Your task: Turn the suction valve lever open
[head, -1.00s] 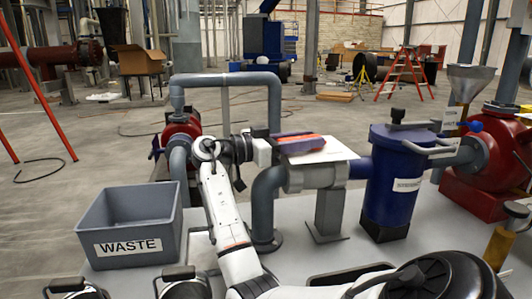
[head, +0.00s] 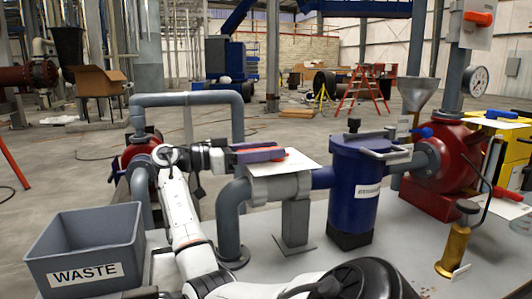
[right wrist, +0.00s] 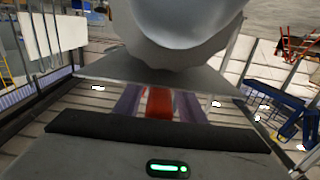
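The suction valve lever (head: 291,153) is orange-red and lies over a white plate (head: 300,166) on top of the grey valve body (head: 280,187). My right gripper (head: 262,153) reaches in from the left, with its purple fingers on either side of the lever. In the right wrist view the red lever (right wrist: 158,103) sits between the two purple fingers, with little or no gap; that view is blurred. The gripper looks shut on the lever. A large grey rounded part hides the upper middle of the wrist view. My left gripper is not in view.
A grey WASTE bin (head: 85,272) stands at the lower left. A blue strainer (head: 356,190) stands right of the valve, and a red pump (head: 440,170) beyond it. A grey pipe (head: 187,99) arches behind my arm. The skid deck (head: 310,262) is clear in front of the valve.

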